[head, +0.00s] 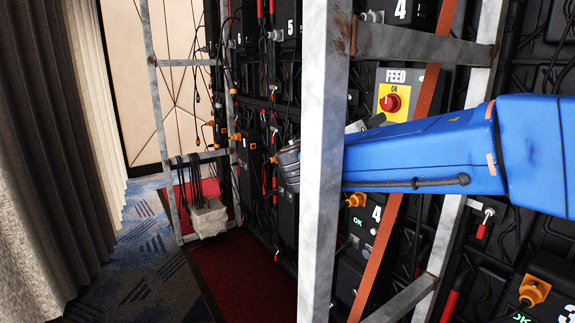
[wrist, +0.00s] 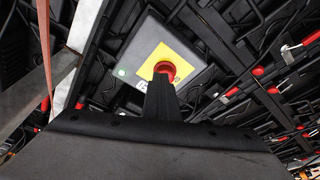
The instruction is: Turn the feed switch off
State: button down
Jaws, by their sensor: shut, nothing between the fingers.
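The feed switch is a red rotary knob (head: 391,103) on a yellow plate, on a pale box labelled FEED. "ON" is printed above the knob. The knob's exact angle is too small to tell. In the wrist view the red knob (wrist: 166,68) shows straight beyond my fingertips, on the yellow plate of the grey box. My gripper (wrist: 160,80) is shut and empty, and its dark fingers overlap the knob's lower part. I cannot tell whether they touch it. In the head view a metal post and my blue arm hide most of the gripper.
A grey metal post (head: 325,150) stands close in front of my arm, with crossbars behind. An orange-brown strap (head: 385,240) runs diagonally below the switch. Black panels with hanging cables and red and orange connectors surround it. Carpeted floor (head: 140,270) is open at left, beside a curtain.

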aim_at(389, 104)
jog(key=shift+w+d+f, duration=0.15)
jog(key=shift+w+d, duration=0.45)
jog(key=shift+w, duration=0.35)
jog(key=shift+w+d+f, duration=0.2)
jog(key=shift+w+d, duration=0.35)
jog(key=shift+w, duration=0.4)
jog(key=shift+w+d+f, duration=0.15)
jog(key=shift+w+d, duration=0.45)
jog(key=shift+w, duration=0.35)
jog(key=shift+r, duration=0.15)
jog(key=shift+s+d+r, duration=0.4)
jog(key=shift+s+d, duration=0.1)
jog(key=shift+s, duration=0.25)
jog(key=shift+s+d+r, duration=0.2)
jog(key=shift+s+r, duration=0.1)
jog(key=shift+r, duration=0.05)
